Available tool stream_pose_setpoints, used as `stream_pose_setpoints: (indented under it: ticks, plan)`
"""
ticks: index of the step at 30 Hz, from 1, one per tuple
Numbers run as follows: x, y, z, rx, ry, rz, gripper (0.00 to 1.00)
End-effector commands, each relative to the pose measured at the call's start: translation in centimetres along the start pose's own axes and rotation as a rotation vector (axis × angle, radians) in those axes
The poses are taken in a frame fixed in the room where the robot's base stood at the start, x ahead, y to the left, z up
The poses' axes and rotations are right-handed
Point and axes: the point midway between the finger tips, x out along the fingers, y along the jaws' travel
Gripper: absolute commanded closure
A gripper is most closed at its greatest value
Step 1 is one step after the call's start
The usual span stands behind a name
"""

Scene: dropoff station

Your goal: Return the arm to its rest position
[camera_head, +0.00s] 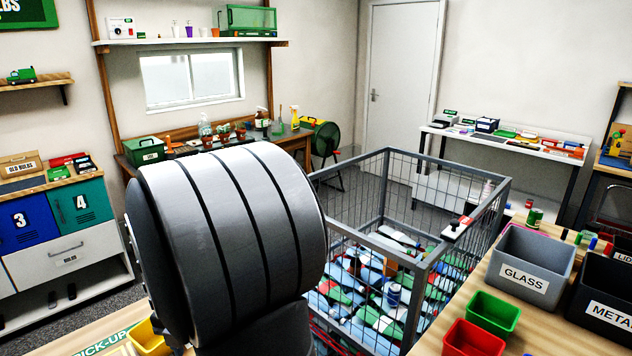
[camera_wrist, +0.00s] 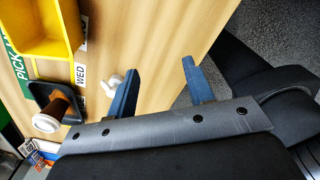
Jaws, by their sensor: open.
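My gripper (camera_wrist: 158,86) is open in the wrist view, its two blue fingers wide apart with nothing between them. It is over a light wooden tabletop (camera_wrist: 150,40), near the edge where grey carpet begins. In the head view a large grey rounded part of my arm (camera_head: 225,235) fills the middle foreground. My gripper does not show in the head view.
Under the wrist are a yellow bin (camera_wrist: 45,25), a dark holder (camera_wrist: 45,92) with a brown item (camera_wrist: 58,112), and a small white object (camera_wrist: 113,82) by the left finger. A wire cage (camera_head: 470,190) of containers and the GLASS bin (camera_head: 530,258) stand right of my arm.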

Motion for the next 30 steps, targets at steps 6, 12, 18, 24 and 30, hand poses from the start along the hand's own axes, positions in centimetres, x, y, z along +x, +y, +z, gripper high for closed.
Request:
stream_pose_setpoints:
  ticks: [6, 12, 18, 24, 30]
  plan:
    - [0.0, -3.7, 1.6, 0.208, -0.001, 0.001, 0.52]
    - [0.1, -6.9, 2.6, 0.394, 0.000, 0.001, 0.52]
    - [0.2, -10.0, 3.3, 0.571, 0.000, 0.000, 0.52]
    - [0.3, -12.7, 3.6, 0.729, 0.000, 0.001, 0.52]
    - [1.9, -10.3, 3.1, 0.743, 0.002, -0.001, 0.52]
